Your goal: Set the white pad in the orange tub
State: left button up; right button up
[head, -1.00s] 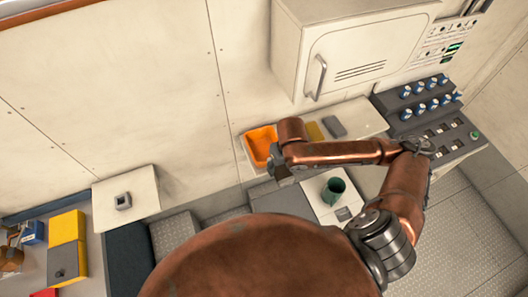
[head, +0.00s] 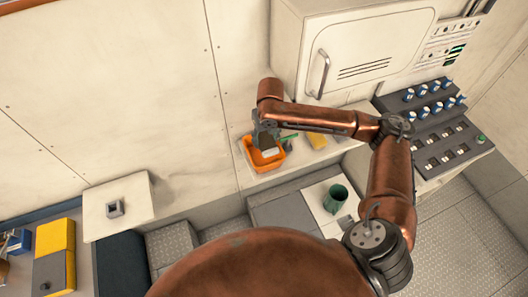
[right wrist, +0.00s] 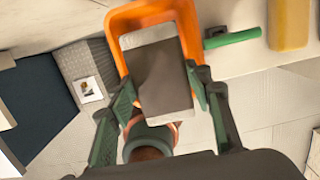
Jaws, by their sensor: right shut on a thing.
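The orange tub (head: 248,155) stands on the ledge by the wall in the head view. My right gripper (head: 266,141) is over it, pointing down, and is shut on the white pad (head: 270,153). In the right wrist view the pad (right wrist: 160,75) looks like a pale flat block with a darker shaded middle, between the two fingers (right wrist: 163,95). The tub's rim (right wrist: 140,14) shows behind and around it. I cannot tell whether the pad touches the tub's floor. My left gripper is not in view.
A green-handled item (head: 288,138) lies just right of the tub, with a yellow block (head: 316,140) beyond it. A green mug (head: 335,197) stands on the lower counter. A cabinet (head: 340,50) is behind, and a switch panel (head: 435,125) stands at the right.

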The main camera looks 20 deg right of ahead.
jog(key=shift+w+f, duration=0.15)
jog(key=shift+w, duration=0.7)
notch_tip(320, 180, down, 8)
jog(key=shift+s+r, duration=0.1)
notch_tip(320, 180, down, 3)
jog(key=shift+s+r+p, duration=0.1)
jog(key=shift+p, duration=0.25)
jog(key=shift+w+f, duration=0.2)
jog(key=shift+f, duration=0.05)
jog(key=shift+w+f, duration=0.1)
jog(key=shift+f, duration=0.15)
jog(key=o, duration=0.7)
